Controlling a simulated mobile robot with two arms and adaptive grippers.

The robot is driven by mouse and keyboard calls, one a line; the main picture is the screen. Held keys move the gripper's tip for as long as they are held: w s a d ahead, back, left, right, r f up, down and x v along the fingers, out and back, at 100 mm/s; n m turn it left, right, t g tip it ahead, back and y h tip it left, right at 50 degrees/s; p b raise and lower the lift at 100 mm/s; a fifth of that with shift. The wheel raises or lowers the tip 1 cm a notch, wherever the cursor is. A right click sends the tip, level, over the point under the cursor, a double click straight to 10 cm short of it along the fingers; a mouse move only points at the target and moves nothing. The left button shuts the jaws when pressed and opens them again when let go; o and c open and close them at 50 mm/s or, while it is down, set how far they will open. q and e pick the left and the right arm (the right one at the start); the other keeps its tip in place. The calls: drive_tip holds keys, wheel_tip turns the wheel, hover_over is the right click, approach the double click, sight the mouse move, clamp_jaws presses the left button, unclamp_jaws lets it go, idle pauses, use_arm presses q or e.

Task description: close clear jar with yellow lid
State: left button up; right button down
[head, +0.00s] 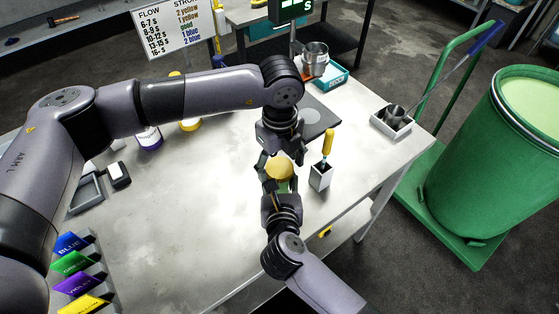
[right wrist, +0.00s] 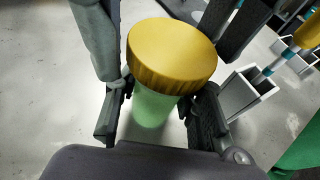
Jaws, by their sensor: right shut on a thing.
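The clear jar (right wrist: 153,108) looks green inside and stands upright between the fingers of my right gripper (right wrist: 160,122), which is shut on its body. The yellow lid (right wrist: 172,52) sits on top of the jar, looking slightly tilted in the right wrist view; whether it is threaded down cannot be told. In the head view the lid (head: 278,170) shows between both grippers. My left gripper (head: 279,158) points down from above, its fingers apart on either side of the lid, with a small gap visible. My right gripper (head: 279,187) reaches in from the front.
A white holder (head: 320,178) with a yellow-handled tool stands just right of the jar. A dark plate (head: 318,118) and a metal cup (head: 315,55) lie behind. More lidded jars (head: 190,124) stand at back left. Coloured labels (head: 75,262) line the front left. The middle table is clear.

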use_arm(q)
drive_tip(key=c, duration=1.1)
drive_tip(key=m, duration=0.6)
drive_tip(key=shift+m, duration=0.3)
drive_tip(key=o, duration=1.3)
drive_tip(key=shift+r, duration=2.25)
